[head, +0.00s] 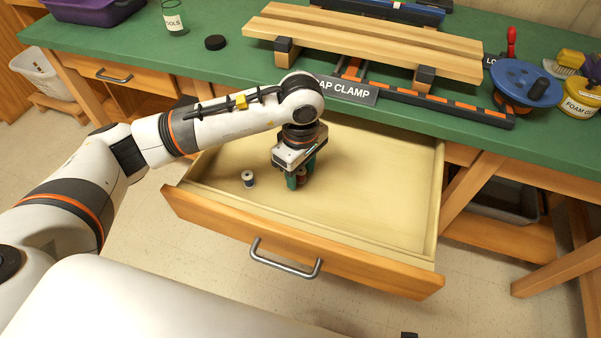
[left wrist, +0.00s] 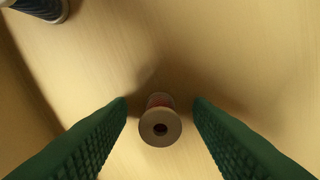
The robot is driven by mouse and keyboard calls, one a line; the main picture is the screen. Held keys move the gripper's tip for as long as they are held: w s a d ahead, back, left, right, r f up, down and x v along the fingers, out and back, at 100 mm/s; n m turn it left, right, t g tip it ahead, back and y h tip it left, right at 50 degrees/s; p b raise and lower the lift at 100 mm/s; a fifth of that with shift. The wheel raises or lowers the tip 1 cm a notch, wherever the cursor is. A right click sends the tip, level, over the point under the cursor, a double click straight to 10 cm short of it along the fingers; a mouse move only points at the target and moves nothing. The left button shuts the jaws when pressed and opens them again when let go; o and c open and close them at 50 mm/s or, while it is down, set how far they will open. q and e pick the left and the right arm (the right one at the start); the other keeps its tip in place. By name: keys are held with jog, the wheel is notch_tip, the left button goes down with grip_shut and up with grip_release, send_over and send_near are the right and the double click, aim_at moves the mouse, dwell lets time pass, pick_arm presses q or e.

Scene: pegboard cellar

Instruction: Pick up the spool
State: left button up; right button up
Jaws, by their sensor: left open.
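A spool (left wrist: 160,126) with pale flanges and a little red thread stands on the drawer floor. In the left wrist view it is between the two green fingers of my left gripper (left wrist: 160,104), with a gap on each side. In the head view my left gripper (head: 298,182) points down into the open drawer (head: 360,208), and its fingers partly hide the red spool (head: 302,175). A second spool (head: 248,178) with dark thread stands to the left; its edge shows in the left wrist view (left wrist: 42,10). My right gripper is out of view.
The drawer's front wall (head: 300,243) and sides surround the gripper; its right part is empty. Above it, the green bench (head: 225,62) carries wooden boards (head: 365,40) in a clamp, a blue reel (head: 525,82) and a black puck (head: 215,42).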

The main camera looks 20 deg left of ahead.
pick_arm(q)
grip_shut()
